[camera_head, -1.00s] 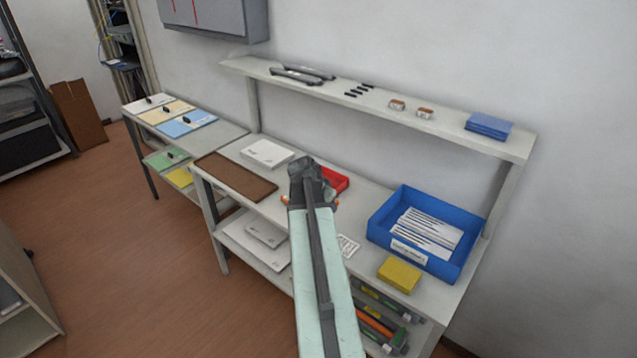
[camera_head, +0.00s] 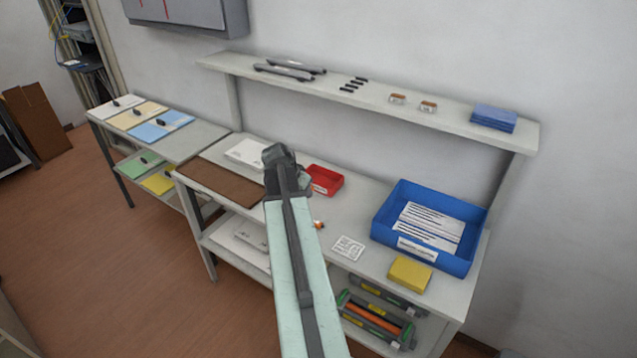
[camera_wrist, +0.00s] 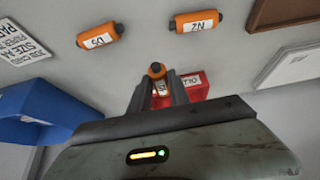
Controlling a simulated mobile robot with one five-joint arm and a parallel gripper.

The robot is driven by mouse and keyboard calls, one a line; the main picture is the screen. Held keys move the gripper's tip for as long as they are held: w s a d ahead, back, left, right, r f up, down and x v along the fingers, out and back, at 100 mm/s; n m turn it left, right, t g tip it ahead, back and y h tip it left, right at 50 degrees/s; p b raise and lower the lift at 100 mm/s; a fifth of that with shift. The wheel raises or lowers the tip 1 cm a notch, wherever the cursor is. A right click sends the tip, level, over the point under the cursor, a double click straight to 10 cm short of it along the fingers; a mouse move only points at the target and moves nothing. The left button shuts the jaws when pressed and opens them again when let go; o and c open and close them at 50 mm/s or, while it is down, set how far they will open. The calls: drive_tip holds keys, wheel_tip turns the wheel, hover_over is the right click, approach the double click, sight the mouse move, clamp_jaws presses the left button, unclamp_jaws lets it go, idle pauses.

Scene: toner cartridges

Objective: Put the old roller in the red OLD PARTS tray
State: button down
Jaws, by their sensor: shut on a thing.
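In the wrist view, my gripper (camera_wrist: 158,90) is shut on a short orange roller (camera_wrist: 156,71) with a dark end. Its label is mostly hidden between the fingers. Two more orange rollers with white labels, one (camera_wrist: 100,35) and another (camera_wrist: 197,23), lie on the bench. The red tray (camera_wrist: 194,84) shows just right of the fingers, with part of its label in view. In the head view, the red tray (camera_head: 326,181) stands on the bench just right of my arm's end. My fingertips are hidden there. Part of an orange roller (camera_head: 319,225) shows beside the arm.
A blue bin (camera_head: 382,222) with white packets and a yellow box (camera_head: 410,274) stand at the bench's right. A white printed card (camera_head: 348,248) lies left of them. A brown mat (camera_head: 230,183) and a white box (camera_head: 246,152) are at left. A shelf (camera_head: 375,95) runs above the bench.

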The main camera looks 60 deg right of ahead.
drive_tip(key=b, duration=0.1)
approach(322, 183)
drive_tip(key=shift+s+d+f, duration=0.2)
drive_tip(key=shift+d+f, duration=0.55)
drive_tip(key=shift+d, duration=0.3)
drive_tip(key=shift+w+d, duration=0.1)
drive_tip(key=shift+d, duration=0.5)
wheel_tip(322, 183, down, 4)
drive_tip(key=b, duration=0.4)
drive_tip(key=shift+a, duration=0.1)
drive_tip(key=c, duration=1.2)
unclamp_jaws()
drive_tip(key=shift+c, duration=0.2)
drive_tip(key=shift+r, duration=0.1)
drive_tip(key=shift+r+p, duration=0.2)
drive_tip(key=shift+p, duration=0.1)
drive_tip(key=p+v, duration=1)
drive_tip(key=v, duration=0.2)
